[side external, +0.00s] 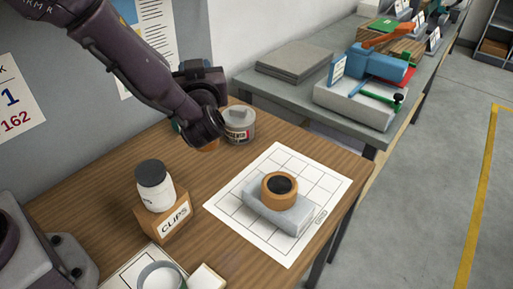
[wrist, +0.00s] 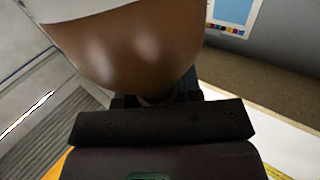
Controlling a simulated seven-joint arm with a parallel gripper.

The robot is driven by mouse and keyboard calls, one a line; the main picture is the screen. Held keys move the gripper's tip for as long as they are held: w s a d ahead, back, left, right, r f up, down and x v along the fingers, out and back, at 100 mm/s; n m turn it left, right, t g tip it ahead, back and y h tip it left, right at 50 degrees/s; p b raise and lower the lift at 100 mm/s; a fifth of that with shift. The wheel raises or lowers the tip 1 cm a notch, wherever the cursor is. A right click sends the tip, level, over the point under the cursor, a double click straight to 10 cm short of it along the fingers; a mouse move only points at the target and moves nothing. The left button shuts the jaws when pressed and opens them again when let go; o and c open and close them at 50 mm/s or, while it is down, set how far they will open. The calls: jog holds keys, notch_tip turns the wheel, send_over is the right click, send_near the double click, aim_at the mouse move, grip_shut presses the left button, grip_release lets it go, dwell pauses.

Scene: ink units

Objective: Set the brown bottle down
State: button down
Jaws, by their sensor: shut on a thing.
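The brown bottle (wrist: 130,50) fills the upper left of the wrist view, glossy, with a pale label at its upper edge. My gripper (wrist: 157,99) is shut on it; the contact is mostly hidden behind the dark gripper body. In the side view my wrist hangs above the wooden table near the grey can, and hides the fingers. The bottle cannot be clearly made out there, so its height above the table cannot be told.
A grey can (side external: 239,126) stands beside my wrist. A white jar (side external: 156,187) sits on the CLIPS box (side external: 176,221). A gridded white sheet (side external: 323,184) bears a grey block (side external: 296,219) with an orange-brown ring (side external: 281,205) on top. Bare wood lies between jar and sheet.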

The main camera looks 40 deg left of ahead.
jog(key=m+t+h, duration=0.1)
jog(key=w+r+m+t+h, duration=0.1)
jog(key=r+m+t+h, duration=0.1)
jog(key=shift+w+d+t+h, duration=0.3)
jog(key=shift+d+t+h, duration=0.05)
jog(key=shift+t+h, duration=0.05)
jog(key=w+d+f+m+t+h, duration=0.1)
jog(key=w+d+f+m+h, duration=0.1)
jog(key=w+f, duration=0.5)
jog(key=w+d+f+m+t+h, duration=0.1)
jog(key=w+d+f+m+h, duration=0.1)
jog(key=w+f, duration=0.5)
jog(key=shift+w+d+t+h, duration=0.2)
jog(key=shift+d+t+h, duration=0.1)
jog(key=shift+d+h, duration=0.5)
jog(key=shift+f, duration=0.1)
jog(key=shift+f, duration=0.1)
jog(key=c, duration=0.8)
grip_release()
